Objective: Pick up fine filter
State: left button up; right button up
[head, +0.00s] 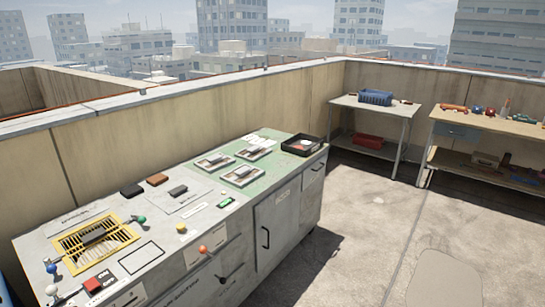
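A long grey cabinet bench (150,222) with a partly green top runs along the parapet. A black block (132,190), a brown block (157,179) and a dark grey block (178,191) lie apart on its middle; the grey one rests on a pale marked plate. Any of these may be the fine filter; I cannot read a label that tells which. A yellow-framed grated opening (97,243) at the near left has a dark bar-like piece over it. Neither of my grippers is in view.
Several small trays (243,176) and a black tray (302,145) stand on the green part. Coloured knobs (181,228) and a red switch box (99,282) are along the front. Two side tables (372,106) stand at the back right; the floor between is clear.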

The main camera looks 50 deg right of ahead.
aim_at(240, 176)
jog(key=i+l+z, duration=0.15)
jog(key=l, duration=0.35)
jog(key=i+l+z, duration=0.15)
jog(key=l, duration=0.35)
jog(key=i+l+z, duration=0.15)
jog(key=l, duration=0.3)
jog(key=i+l+z, duration=0.15)
jog(key=i+l, duration=0.2)
jog(key=i+l+z, duration=0.2)
jog(key=l, duration=0.25)
jog(key=i, duration=0.05)
